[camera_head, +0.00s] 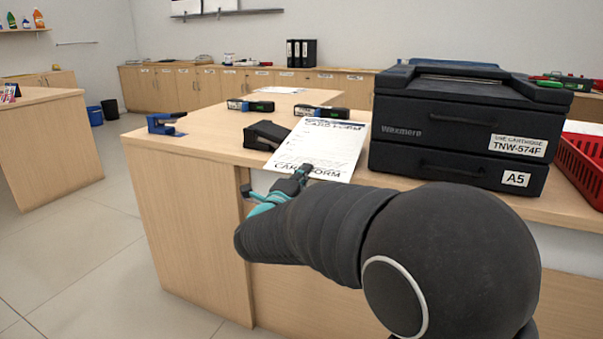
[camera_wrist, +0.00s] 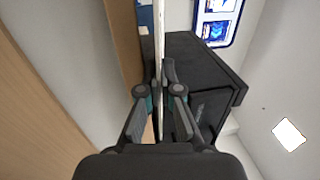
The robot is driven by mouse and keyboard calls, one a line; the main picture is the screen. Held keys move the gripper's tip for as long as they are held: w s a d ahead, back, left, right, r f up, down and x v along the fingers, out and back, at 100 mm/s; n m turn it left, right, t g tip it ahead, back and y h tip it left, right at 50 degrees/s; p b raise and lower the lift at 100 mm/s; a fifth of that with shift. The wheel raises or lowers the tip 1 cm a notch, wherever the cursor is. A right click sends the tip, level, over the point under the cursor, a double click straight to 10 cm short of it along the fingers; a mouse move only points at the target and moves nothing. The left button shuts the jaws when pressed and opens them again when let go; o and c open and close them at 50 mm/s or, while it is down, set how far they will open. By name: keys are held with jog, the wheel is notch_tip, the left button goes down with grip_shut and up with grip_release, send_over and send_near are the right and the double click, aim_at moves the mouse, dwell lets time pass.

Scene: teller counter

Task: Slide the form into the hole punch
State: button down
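The form (camera_head: 322,146) is a white printed sheet, headed "CARD FORM", tilted above the counter's front edge. My gripper (camera_head: 303,172) is shut on the form's near edge. In the wrist view the form (camera_wrist: 160,32) shows nearly edge-on as a thin pale strip between my gripper's fingers (camera_wrist: 160,82). A black, wedge-shaped device (camera_head: 265,134), which looks like the hole punch, sits just left of the form. I cannot tell whether the form touches it. A blue device (camera_head: 165,123), perhaps a stapler or another punch, stands at the counter's left end.
A black printer (camera_head: 458,128) labelled "A5" stands close right of the form. A red basket (camera_head: 582,165) is at the far right. The counter (camera_head: 215,125) is clear between the blue and black devices.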

aim_at(290, 172)
jog(key=shift+w+d+f+p, duration=0.1)
jog(key=shift+w+d+p, duration=0.1)
jog(key=shift+w, duration=0.2)
jog(key=shift+w+d+p, duration=0.1)
jog(key=shift+w+p, duration=0.05)
jog(key=shift+w, duration=0.25)
jog(key=shift+w+a+f, duration=0.15)
jog(key=shift+a, duration=0.15)
jog(key=shift+w+a+f+b, duration=0.1)
jog(key=shift+w+a+b, duration=0.2)
jog(key=shift+a, duration=0.7)
jog(key=shift+w+a+f+b, duration=0.1)
jog(key=shift+w+a+b, duration=0.2)
jog(key=shift+a, duration=0.7)
jog(key=shift+d+f+b, duration=0.1)
jog(key=shift+f+b, duration=0.05)
jog(key=shift+b, duration=0.25)
